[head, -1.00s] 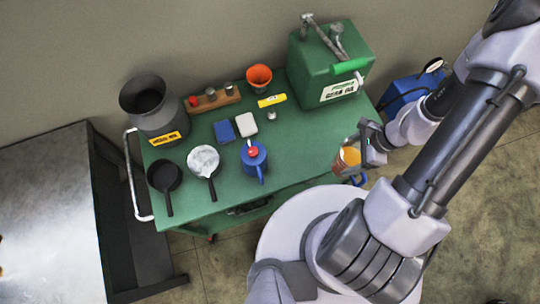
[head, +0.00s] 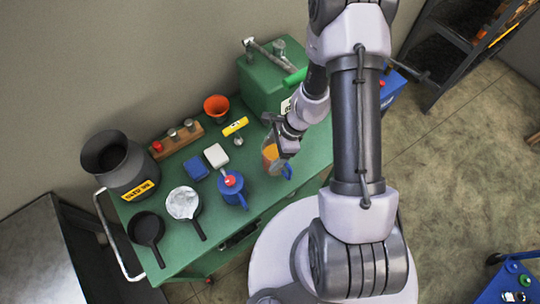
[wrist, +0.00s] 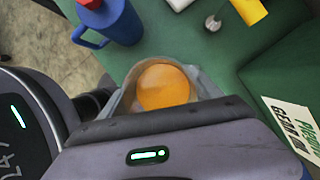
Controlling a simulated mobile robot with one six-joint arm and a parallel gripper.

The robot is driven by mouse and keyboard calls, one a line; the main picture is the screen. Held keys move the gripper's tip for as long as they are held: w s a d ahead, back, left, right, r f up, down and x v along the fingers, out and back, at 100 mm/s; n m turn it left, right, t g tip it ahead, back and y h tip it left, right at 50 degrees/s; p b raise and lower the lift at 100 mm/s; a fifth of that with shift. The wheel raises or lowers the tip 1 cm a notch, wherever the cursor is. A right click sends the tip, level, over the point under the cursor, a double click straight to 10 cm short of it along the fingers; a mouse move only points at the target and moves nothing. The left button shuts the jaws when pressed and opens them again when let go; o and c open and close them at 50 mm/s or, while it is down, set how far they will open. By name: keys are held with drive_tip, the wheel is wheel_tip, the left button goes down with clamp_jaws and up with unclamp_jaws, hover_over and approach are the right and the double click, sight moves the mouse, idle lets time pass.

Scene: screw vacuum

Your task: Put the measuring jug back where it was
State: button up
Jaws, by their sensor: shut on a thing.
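The measuring jug (head: 269,158) is clear with orange contents, and a blue handle shows at its lower right. My gripper (head: 287,145) is shut on it. In the head view, the jug appears in front of the right part of the green cart top (head: 308,152); I cannot tell whether its base touches the surface. In the wrist view I look down into the jug (wrist: 188,74), with a round orange surface inside; my gripper's body hides its near side.
A blue jug with a red top (head: 232,190) stands left of the measuring jug. A green tank (head: 262,85) stands behind it. A yellow item (head: 235,126), an orange funnel (head: 216,107), pans (head: 146,229) and a dark pot (head: 113,163) stand farther left.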

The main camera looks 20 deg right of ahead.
sight(270, 157)
drive_tip(key=shift+w+a, duration=0.25)
drive_tip(key=shift+a, duration=0.05)
drive_tip(key=shift+f+b, duration=0.6)
drive_tip(key=shift+f, duration=1.2)
drive_tip(key=shift+f, duration=0.15)
drive_tip(key=o, duration=2)
drive_tip(key=shift+r, duration=0.3)
drive_tip(key=p+v, duration=0.4)
drive_tip(key=v, duration=0.7)
drive_tip(key=shift+d+r, duration=0.2)
drive_tip(key=shift+r, duration=0.15)
